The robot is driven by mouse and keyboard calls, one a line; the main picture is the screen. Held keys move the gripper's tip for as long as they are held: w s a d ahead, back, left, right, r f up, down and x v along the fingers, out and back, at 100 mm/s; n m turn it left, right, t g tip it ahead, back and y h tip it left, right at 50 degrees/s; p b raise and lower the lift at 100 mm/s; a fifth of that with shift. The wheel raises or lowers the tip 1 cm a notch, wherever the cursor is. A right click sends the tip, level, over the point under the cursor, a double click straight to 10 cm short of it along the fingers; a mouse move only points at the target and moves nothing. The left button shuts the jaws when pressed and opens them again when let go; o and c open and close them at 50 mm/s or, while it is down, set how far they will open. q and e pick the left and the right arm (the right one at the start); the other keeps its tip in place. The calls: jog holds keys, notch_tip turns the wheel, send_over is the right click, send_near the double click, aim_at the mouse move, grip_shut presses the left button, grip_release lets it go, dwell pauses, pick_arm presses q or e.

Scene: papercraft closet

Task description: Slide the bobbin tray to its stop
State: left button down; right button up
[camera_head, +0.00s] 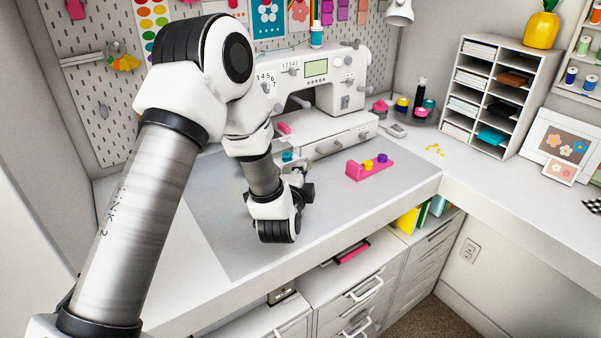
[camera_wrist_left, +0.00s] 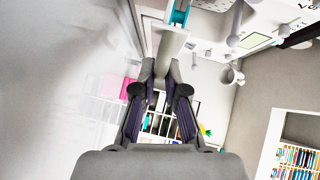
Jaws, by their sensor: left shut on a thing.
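In the head view my left gripper (camera_head: 298,178) is low over the grey mat, in front of the sewing machine. In the wrist view its two fingers (camera_wrist_left: 162,75) are closed on a narrow pale grey piece (camera_wrist_left: 171,48). A teal bobbin-like part (camera_wrist_left: 180,14) shows at that piece's far end, and a teal spot (camera_head: 287,156) shows beside my gripper in the head view. This looks like part of the bobbin tray, but my arm hides most of it. The sewing machine (camera_head: 345,92) has a grey front panel with a knob (camera_head: 328,147). My right gripper is not in view.
A pink holder (camera_head: 358,173) with yellow and purple bobbins stands on the mat (camera_head: 240,240), right of my gripper. A shelf unit (camera_head: 497,95) stands at the back right. The mat's front is clear.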

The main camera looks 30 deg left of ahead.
pick_arm(q)
jog(key=shift+s+d, duration=0.15)
jog(key=shift+d, duration=0.3)
jog(key=c, duration=1.2)
grip_release()
jog(key=shift+a, duration=0.15)
jog(key=v, duration=0.7)
jog(key=shift+s, duration=0.2)
jog(key=shift+f, duration=0.15)
